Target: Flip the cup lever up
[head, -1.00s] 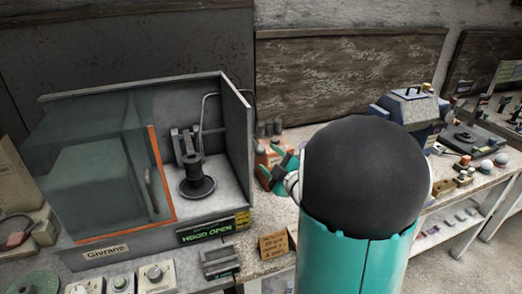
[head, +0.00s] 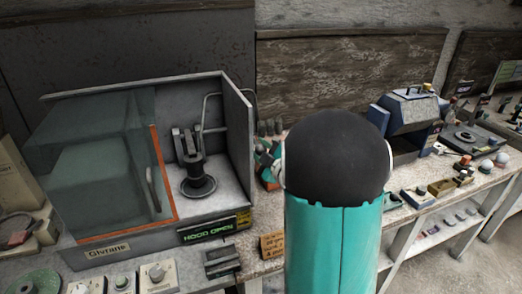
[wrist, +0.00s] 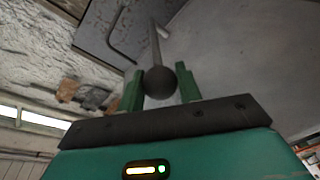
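In the wrist view a dark ball knob (wrist: 160,81) sits on a thin grey rod and looks like the lever's end. My gripper (wrist: 161,70) has its two green fingers apart, one on each side of the knob. I cannot tell if they touch it. In the head view my gripper shows only partly, as green pieces (head: 266,165) beside the hood's right wall; my arm hides the rest and the knob. Inside the open hood a grey forked fixture (head: 187,147) stands on a dark round base (head: 198,186).
The hood's glass front (head: 95,165) has an orange edge and a handle. A sign reading HOOD OPEN (head: 208,231) is below it. A cardboard note (head: 272,245) and a blue-grey machine (head: 408,118) stand on the bench. Several knobs line the front left.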

